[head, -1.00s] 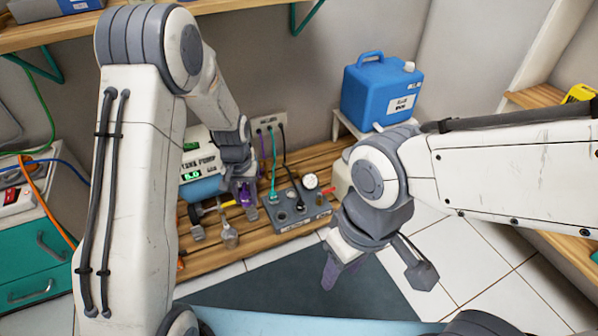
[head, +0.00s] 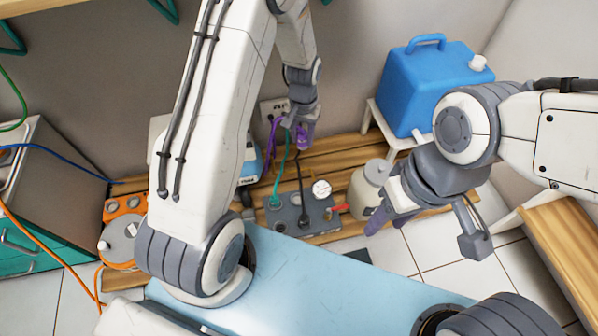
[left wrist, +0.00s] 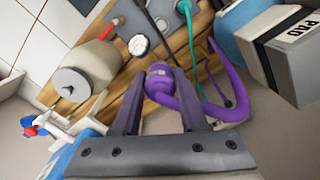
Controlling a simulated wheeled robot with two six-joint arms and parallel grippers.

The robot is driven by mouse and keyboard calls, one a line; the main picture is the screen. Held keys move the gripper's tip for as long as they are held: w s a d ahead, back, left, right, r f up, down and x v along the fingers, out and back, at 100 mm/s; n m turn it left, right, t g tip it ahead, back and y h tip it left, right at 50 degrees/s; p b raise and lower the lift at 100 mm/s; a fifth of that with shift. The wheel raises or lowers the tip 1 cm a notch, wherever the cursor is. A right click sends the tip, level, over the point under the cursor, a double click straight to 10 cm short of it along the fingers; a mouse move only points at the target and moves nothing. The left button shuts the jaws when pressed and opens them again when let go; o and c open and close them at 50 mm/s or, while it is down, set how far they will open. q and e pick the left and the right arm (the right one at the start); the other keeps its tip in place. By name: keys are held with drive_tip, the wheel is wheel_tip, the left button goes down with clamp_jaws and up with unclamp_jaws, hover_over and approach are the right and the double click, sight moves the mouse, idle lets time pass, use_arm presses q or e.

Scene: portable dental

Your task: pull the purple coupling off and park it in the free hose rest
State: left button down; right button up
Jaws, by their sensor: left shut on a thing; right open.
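My left gripper (head: 303,126) is shut on the purple coupling (head: 302,140), held up near the wall behind the grey hose-rest block. In the left wrist view the coupling (left wrist: 158,76) sits between the fingertips, its purple hose (left wrist: 228,105) curving away to the right. The grey hose-rest block (head: 292,222) stands on the slatted wooden shelf. A teal hose (head: 284,178) and a black hose (head: 299,188) run down into it; which socket is free is unclear. My right gripper (head: 382,218) is open and empty, right of the block.
A blue jug (head: 428,88) stands on a white stand at the back right. A cream bottle (head: 366,190) is just right of the block. The wall outlet (head: 270,108) is behind my left gripper. My left arm hides much of the pump.

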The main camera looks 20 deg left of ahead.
use_arm(q)
drive_tip(key=s+f+b, duration=0.1)
drive_tip(key=f+b, duration=0.2)
drive_tip(key=f, duration=0.6)
drive_tip(key=s+f+b, duration=0.1)
drive_tip(key=f+b, duration=0.1)
drive_tip(key=f, duration=0.7)
drive_tip(key=s+f+b, duration=0.1)
drive_tip(key=f+b, duration=0.2)
drive_tip(key=f, duration=0.6)
drive_tip(key=shift+a+f+b, duration=0.15)
drive_tip(key=shift+a+b, duration=0.15)
drive_tip(key=shift+b, duration=0.05)
drive_tip(key=shift+f+b, duration=0.6)
drive_tip(key=shift+f, duration=0.3)
drive_tip(key=shift+c, duration=1.8)
unclamp_jaws()
drive_tip(key=shift+r, duration=0.1)
